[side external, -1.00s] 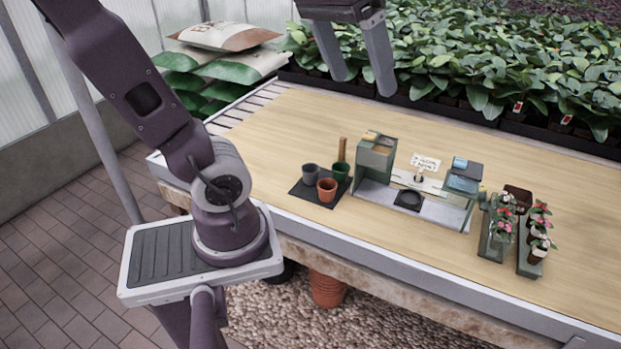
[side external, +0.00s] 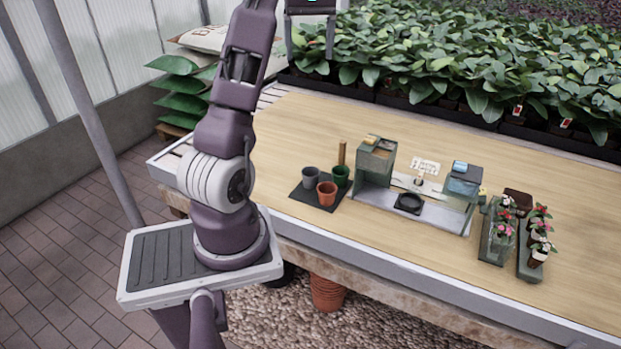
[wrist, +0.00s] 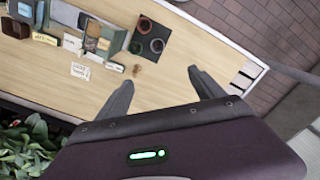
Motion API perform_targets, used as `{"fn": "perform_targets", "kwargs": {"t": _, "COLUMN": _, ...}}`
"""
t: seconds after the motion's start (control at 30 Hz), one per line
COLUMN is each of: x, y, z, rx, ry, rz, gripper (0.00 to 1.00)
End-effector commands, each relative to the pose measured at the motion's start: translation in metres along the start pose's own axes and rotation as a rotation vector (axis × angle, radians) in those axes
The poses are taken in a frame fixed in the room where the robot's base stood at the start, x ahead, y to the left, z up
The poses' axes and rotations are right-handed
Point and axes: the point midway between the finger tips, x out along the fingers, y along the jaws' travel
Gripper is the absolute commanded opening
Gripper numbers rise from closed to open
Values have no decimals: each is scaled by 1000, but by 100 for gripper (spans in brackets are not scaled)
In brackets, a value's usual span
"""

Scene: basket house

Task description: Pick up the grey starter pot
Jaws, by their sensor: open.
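The grey starter pot (side external: 310,176) stands upright on a dark square mat (side external: 318,201), at the mat's left. A terracotta pot (side external: 327,193) and a green pot (side external: 341,174) stand beside it. In the wrist view the grey pot (wrist: 157,45) is on the right of the three, beyond the fingertips. My gripper (side external: 312,53) is open and empty, high above the back of the table and apart from the pots. It also shows in the wrist view (wrist: 160,79), with bare table between the fingers.
A wooden stake (side external: 342,152) stands behind the pots. Leafy plants (side external: 440,65) line the back. The wooden table (side external: 270,140) left of the mat is clear.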

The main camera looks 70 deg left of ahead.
Motion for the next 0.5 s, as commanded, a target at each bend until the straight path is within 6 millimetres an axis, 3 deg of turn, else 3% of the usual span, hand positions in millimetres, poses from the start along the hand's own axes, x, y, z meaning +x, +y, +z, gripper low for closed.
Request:
{"fn": "perform_targets", "kwargs": {"t": 0.17, "x": 53, "y": 1, "z": 2, "rx": 1, "ry": -8, "rz": -2, "gripper": 78}}
{"fn": "perform_targets", "kwargs": {"t": 0.27, "x": 98, "y": 1, "z": 3, "rx": 0, "ry": -10, "rz": -5, "gripper": 78}}
{"fn": "perform_targets", "kwargs": {"t": 0.5, "x": 256, "y": 3, "z": 5, "rx": 0, "ry": -16, "rz": -7, "gripper": 78}}
